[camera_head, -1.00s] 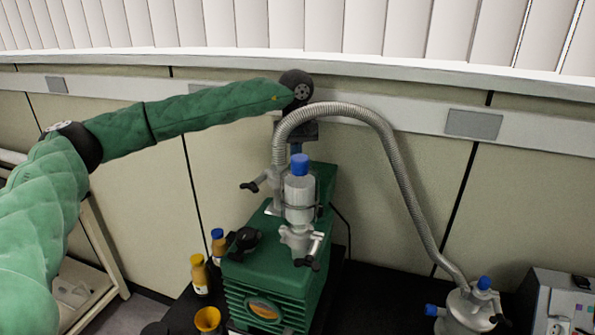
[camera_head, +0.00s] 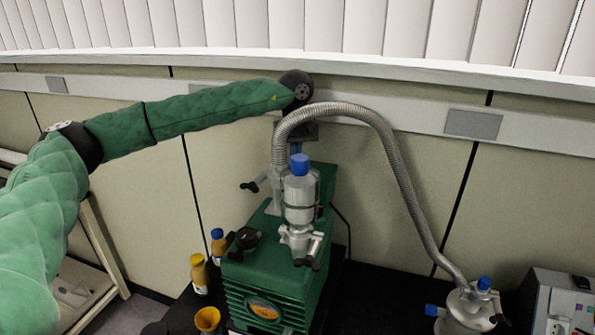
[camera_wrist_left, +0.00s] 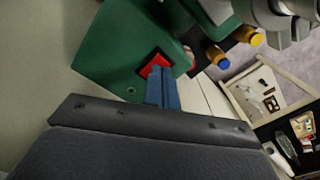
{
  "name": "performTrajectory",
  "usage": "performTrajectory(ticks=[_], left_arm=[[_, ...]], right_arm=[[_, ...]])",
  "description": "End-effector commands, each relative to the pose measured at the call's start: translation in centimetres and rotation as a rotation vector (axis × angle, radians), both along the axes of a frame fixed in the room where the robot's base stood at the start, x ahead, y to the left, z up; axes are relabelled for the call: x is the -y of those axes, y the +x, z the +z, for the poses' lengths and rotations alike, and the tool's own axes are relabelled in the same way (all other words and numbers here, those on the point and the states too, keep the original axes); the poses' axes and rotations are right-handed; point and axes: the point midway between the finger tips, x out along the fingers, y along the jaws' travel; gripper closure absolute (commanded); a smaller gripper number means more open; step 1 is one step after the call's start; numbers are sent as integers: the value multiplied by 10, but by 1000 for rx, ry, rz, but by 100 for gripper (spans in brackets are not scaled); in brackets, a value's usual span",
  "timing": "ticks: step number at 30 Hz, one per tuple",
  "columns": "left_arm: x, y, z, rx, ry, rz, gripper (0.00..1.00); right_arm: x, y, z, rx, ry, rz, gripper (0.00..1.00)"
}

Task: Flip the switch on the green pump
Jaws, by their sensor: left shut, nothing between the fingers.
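In the left wrist view the pump's green end panel (camera_wrist_left: 112,55) carries a red switch (camera_wrist_left: 156,59). My left gripper (camera_wrist_left: 160,72) has its blue fingers shut and empty. Their tips overlap the lower part of the switch; I cannot tell whether they touch it. In the head view my left arm reaches behind the pump, and its fingers are mostly hidden there. The switch is not visible in that view. My right gripper is not in view.
A ribbed hose (camera_head: 400,180) arches from the pump to a metal vessel (camera_head: 466,312) at the right. Bottles with yellow (camera_head: 199,277) and blue (camera_head: 218,243) caps stand left of the pump. The wall (camera_head: 400,185) is close behind. A grey instrument (camera_head: 560,305) sits at the right.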

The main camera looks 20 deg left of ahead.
Motion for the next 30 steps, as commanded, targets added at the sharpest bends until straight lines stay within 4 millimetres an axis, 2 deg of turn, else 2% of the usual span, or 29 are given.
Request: performTrajectory(ticks=[30], left_arm=[[0, 0, -12, 0, 0, 0, 100]], right_arm=[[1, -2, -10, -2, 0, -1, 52]])
